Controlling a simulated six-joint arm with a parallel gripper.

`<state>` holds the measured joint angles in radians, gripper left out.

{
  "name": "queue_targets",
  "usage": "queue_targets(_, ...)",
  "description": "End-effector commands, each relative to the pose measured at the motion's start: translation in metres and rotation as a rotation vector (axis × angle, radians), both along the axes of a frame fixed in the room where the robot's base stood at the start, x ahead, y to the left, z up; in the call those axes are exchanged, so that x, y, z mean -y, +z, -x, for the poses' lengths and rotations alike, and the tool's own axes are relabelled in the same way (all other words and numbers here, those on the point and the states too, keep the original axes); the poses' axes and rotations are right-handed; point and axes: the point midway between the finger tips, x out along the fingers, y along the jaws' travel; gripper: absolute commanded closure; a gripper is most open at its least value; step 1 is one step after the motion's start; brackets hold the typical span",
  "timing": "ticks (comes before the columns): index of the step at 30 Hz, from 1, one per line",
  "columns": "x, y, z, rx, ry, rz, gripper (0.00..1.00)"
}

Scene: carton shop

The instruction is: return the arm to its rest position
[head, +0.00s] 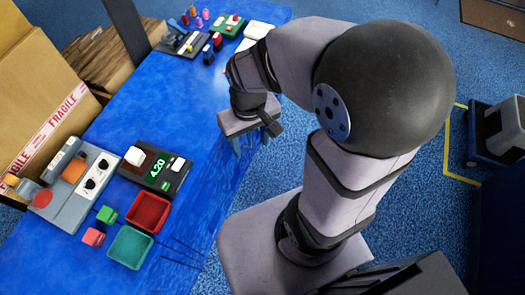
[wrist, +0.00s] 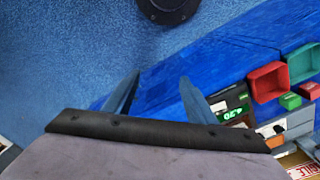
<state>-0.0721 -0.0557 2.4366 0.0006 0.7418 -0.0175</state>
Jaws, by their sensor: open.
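My gripper (head: 251,141) hangs over the near edge of the blue table in the head view, its blue fingers pointing down. In the wrist view the two fingers (wrist: 157,95) stand apart with nothing between them. My arm bends up and over from its base at the lower right. Whether the fingertips touch the table cannot be told, but the wrist view shows table and floor beyond them.
On the blue table (head: 205,100) are a red tray (head: 148,212), a green tray (head: 130,247), a green cube (head: 107,214), a pink cube (head: 93,237), a scale reading 4.20 (head: 157,170) and a grey control panel (head: 62,205). Cartons (head: 40,90) stand at left. The table's middle is clear.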

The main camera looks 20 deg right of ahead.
Motion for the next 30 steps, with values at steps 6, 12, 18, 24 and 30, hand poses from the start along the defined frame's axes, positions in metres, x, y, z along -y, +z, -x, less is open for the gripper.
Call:
queue_targets(6,0.018,-0.009,0.034,-0.016,-0.08,0.002,0.49)
queue_targets(12,0.019,-0.009,0.037,-0.018,-0.086,0.002,0.49)
queue_targets(18,0.019,-0.006,0.037,-0.019,-0.085,0.002,0.49)
queue_targets(24,0.019,0.02,0.037,-0.019,-0.085,0.002,0.49)
queue_targets(30,0.019,0.039,0.037,-0.019,-0.085,0.002,0.49)
